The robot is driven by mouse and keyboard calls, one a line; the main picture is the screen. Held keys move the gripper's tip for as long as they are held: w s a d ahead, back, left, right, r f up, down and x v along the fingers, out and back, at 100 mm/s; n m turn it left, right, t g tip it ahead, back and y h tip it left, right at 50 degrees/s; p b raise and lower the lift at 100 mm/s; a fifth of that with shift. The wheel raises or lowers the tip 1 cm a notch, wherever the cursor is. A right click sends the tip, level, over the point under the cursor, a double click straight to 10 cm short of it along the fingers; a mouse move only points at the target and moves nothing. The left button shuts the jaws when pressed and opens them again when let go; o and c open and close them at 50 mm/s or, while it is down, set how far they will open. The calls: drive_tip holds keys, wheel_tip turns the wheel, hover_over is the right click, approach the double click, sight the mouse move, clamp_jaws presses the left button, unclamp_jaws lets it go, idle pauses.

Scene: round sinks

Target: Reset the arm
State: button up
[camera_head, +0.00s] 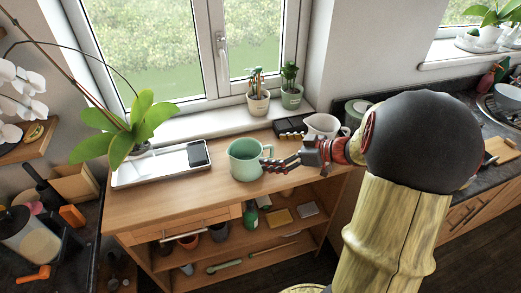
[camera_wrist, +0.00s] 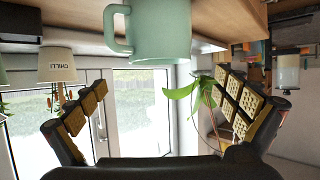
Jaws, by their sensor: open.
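My gripper (camera_head: 281,164) is at the end of my arm over the wooden cabinet top (camera_head: 205,205). Its fingers are spread and empty, pointing left towards a mint-green mug (camera_head: 243,162). The mug stands upright, its handle on the side facing my gripper. I cannot tell in the head view whether the fingertips touch the handle. In the upside-down wrist view, the spread fingers of my gripper (camera_wrist: 161,84) have nothing between them; the mug (camera_wrist: 160,32) is at the top, beyond the fingertips.
A white tray (camera_head: 128,180) with a dark device stands left of the mug. A white jug (camera_head: 322,125) and a dark slotted rack (camera_head: 290,128) are behind my gripper. Potted plants (camera_head: 258,101) stand on the windowsill, and a leafy plant (camera_head: 130,128) at left. Open shelves lie below.

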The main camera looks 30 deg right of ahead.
drive_tip(key=shift+v, duration=0.95)
drive_tip(key=s+a+f+m+g+h, duration=0.1)
drive_tip(key=s+a+f+m+g, duration=0.25)
drive_tip(key=s+m, duration=0.3)
drive_tip(key=s+a+f+m+g+h, duration=0.1)
drive_tip(key=s+a+f+m+g, duration=0.1)
drive_tip(key=s+a+m+g, duration=0.4)
drive_tip(key=s+a+r+n+t+h, duration=0.1)
drive_tip(key=s+a+r+n+h, duration=0.1)
drive_tip(key=a+r, duration=0.4)
drive_tip(key=s+a+r+n+t+h, duration=0.2)
drive_tip(key=s+a+r+n, duration=0.1)
drive_tip(key=a+r+n, duration=0.2)
drive_tip(key=shift+a+r+h, duration=0.3)
drive_tip(key=shift+a+r, duration=0.15)
drive_tip(key=shift+a, duration=0.45)
